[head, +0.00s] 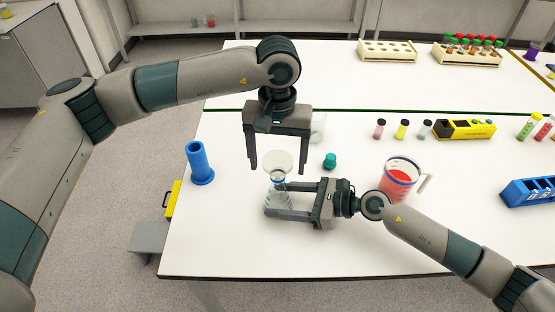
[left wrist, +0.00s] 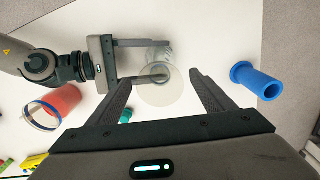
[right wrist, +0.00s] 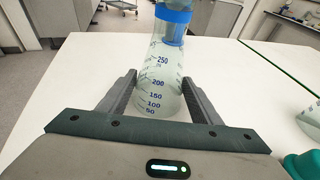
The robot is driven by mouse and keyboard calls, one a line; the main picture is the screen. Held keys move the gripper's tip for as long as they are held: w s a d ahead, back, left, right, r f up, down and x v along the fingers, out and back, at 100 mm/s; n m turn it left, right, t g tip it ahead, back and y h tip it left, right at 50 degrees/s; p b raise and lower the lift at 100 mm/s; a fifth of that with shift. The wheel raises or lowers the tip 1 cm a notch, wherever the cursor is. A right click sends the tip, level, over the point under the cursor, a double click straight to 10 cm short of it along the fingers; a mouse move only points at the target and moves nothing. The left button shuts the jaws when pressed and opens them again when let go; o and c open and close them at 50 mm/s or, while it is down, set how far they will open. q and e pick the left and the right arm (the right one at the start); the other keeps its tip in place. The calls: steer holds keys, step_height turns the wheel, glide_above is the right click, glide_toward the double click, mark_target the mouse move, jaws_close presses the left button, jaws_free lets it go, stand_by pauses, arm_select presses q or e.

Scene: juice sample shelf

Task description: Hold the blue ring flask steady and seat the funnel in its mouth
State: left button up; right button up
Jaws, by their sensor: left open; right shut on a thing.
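The clear flask with a blue ring (head: 279,198) stands upright on the white table, and my right gripper (head: 278,201) is shut on its body from the right. In the right wrist view the flask (right wrist: 158,80) shows blue graduations between the fingers, with the blue ring around its neck. The translucent funnel (head: 278,163) sits at the flask's mouth, wide end up, its stem seeming to reach into the neck. My left gripper (head: 277,172) is open above it, pointing down, one finger on each side of the funnel (left wrist: 160,90), apart from it.
A teal stopper (head: 330,161) and a beaker of red liquid (head: 398,179) stand to the right. A blue cylinder (head: 199,164) is at the left near the table edge. A clear glass vessel (head: 318,128) stands behind my left gripper.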

arm_select(q)
step_height(320, 180, up, 12)
stand_by(0.6)
steer(key=shift+f, duration=0.15)
arm_select(e)
steer(key=o, duration=0.9)
steer(key=shift+c, duration=0.2)
steer(key=v, duration=1.2)
